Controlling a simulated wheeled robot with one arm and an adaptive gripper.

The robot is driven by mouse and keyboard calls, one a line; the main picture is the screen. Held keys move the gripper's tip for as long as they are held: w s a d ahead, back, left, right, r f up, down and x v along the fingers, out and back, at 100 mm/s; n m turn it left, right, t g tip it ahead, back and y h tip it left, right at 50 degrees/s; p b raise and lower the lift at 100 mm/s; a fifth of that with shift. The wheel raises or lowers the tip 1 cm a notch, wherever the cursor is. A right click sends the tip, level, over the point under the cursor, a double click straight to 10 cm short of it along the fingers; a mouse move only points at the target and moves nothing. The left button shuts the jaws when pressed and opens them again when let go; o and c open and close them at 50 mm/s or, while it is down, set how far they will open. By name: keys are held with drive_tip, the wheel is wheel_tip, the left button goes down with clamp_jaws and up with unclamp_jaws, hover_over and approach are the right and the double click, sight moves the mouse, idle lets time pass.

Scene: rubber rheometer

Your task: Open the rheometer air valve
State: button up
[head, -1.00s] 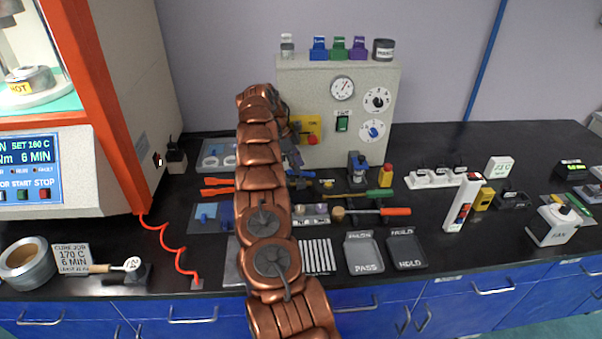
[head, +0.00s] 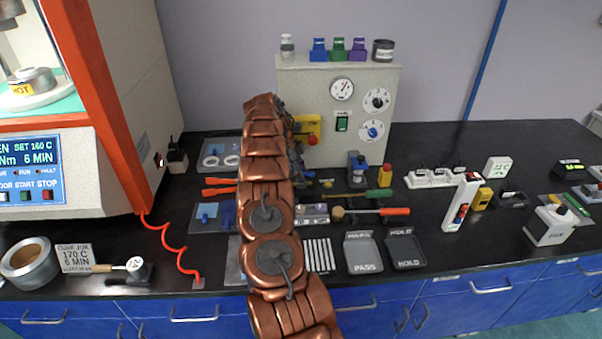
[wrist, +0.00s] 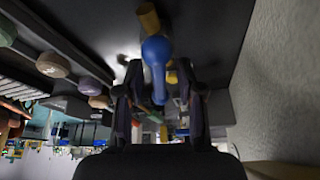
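In the wrist view a blue handle (wrist: 157,62) with a rounded top and narrower stem lies between the fingers of my gripper (wrist: 159,98). A brass-coloured cylinder (wrist: 148,17) sits just beyond it; together they look like the air valve. The fingers stand apart, one on each side of the handle, with gaps showing; I cannot tell whether either touches it. In the head view my copper arm hides the valve. Only dark parts of my gripper (head: 296,158) show at the left edge of the grey rheometer panel box (head: 340,85).
The panel box carries a gauge (head: 342,89), two dials, a green switch (head: 342,124) and a yellow box (head: 309,127) close to my arm. Tools and trays crowd the black bench beside my arm. The orange-framed machine (head: 85,90) stands at left. A red coiled hose (head: 174,250) lies near it.

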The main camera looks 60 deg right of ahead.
clamp_jaws()
drive_tip(key=shift+f+b, duration=0.2)
drive_tip(key=shift+b, duration=0.7)
drive_tip(key=n+b, duration=0.1)
drive_tip(key=b, duration=0.3)
drive_tip(key=shift+n, duration=0.3)
drive_tip(key=shift+n+t+h+b, duration=0.4)
drive_tip(key=shift+n+h+b, duration=0.15)
drive_tip(key=shift+b, duration=0.7)
drive_tip(key=shift+r+n+b, duration=0.15)
drive_tip(key=shift+n+b, duration=0.1)
drive_tip(key=shift+b, duration=0.1)
drive_tip(key=shift+o, duration=0.2)
unclamp_jaws()
drive_tip(key=shift+r, duration=0.1)
